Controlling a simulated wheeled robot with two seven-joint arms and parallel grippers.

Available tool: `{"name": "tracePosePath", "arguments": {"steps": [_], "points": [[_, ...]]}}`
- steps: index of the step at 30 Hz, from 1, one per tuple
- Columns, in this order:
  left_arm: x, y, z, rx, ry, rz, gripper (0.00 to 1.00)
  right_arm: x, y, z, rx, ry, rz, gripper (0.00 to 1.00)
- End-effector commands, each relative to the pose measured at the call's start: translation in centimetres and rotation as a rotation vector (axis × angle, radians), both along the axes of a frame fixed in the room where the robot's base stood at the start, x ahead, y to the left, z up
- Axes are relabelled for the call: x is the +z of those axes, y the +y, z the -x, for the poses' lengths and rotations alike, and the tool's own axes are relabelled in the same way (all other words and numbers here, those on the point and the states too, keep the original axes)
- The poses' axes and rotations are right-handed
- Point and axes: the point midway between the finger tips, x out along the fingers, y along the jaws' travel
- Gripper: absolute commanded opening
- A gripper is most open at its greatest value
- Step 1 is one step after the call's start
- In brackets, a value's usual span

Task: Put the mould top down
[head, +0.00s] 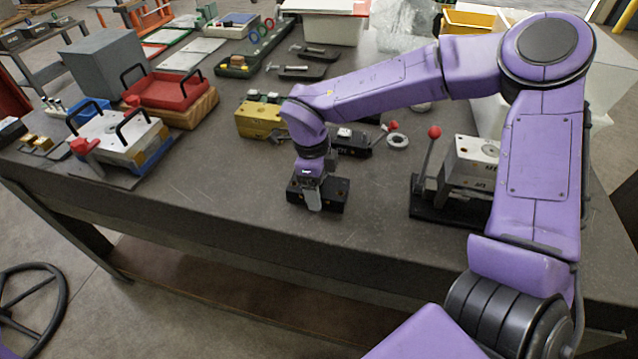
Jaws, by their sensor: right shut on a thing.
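My right gripper (312,195) reaches down over the near middle of the table and is shut on a small black block (336,194), which I take to be the mould top. The jaws cover the middle of the block. It looks level, close to the tabletop; I cannot tell whether it touches. Behind it is a dark block (356,146) with a pale fitting on top, partly hidden by my right arm. A yellow mould block (257,119) stands to the back left. My left gripper is not in view.
The grey table (230,190) is clear to the left and in front of the block. On the right stands a fixture with a red-knobbed lever (433,133) and a metal block (474,160). Handled trays (165,90), a grey box (104,65) and tools fill the left and back.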

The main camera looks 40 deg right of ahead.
Motion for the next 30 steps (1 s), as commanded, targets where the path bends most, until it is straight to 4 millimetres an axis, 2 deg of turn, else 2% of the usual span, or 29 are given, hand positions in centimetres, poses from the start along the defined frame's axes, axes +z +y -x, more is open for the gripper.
{"name": "tracePosePath", "arguments": {"steps": [7,8,9,16,19,30], "points": [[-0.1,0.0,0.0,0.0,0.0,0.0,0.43,-0.1,0.1,0.0,0.0,-0.002,-0.001,0.11],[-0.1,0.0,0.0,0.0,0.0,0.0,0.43,-0.2,0.0,0.0,0.001,-0.001,-0.001,0.85],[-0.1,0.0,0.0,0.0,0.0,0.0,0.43,-0.2,0.0,0.0,0.0,-0.001,-0.001,0.98],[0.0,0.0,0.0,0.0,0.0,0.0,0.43,-0.1,0.0,0.0,0.0,-0.001,0.0,1.0],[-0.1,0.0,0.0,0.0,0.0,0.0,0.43,0.8,0.1,-0.1,0.001,-0.004,0.0,1.0],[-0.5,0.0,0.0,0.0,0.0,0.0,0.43,9.6,0.8,-0.9,0.0,-0.006,0.0,1.0]]}}
